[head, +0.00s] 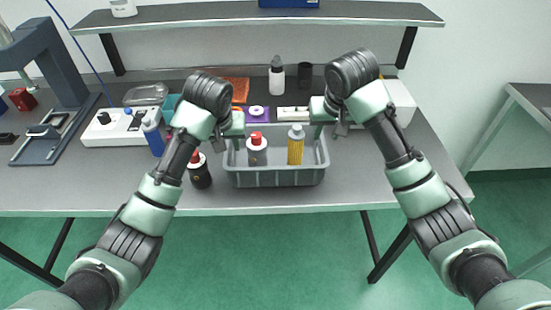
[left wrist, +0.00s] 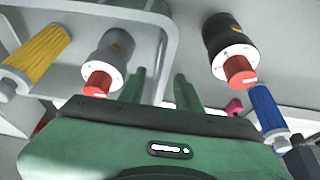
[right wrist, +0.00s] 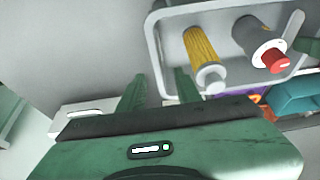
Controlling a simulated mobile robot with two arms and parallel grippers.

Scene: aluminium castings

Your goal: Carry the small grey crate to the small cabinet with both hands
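The small grey crate (head: 275,178) sits on the workbench at its front edge. It holds a grey bottle with a red cap (head: 257,152) and a yellow bottle (head: 295,148). My left gripper (head: 236,142) is at the crate's left end wall. In the left wrist view its fingers (left wrist: 160,88) stand apart on either side of the crate wall (left wrist: 167,45), with gaps showing. My right gripper (head: 318,133) is at the right end wall. In the right wrist view its fingers (right wrist: 158,88) also straddle the wall (right wrist: 153,45), apart. I see no cabinet.
A black bottle with a red cap (head: 199,170) stands close left of the crate, with a blue bottle (head: 153,138) beyond it. Behind the crate are a white bottle (head: 277,78), a black cup (head: 304,75) and a purple item (head: 257,114). The bench front right (head: 405,175) is clear.

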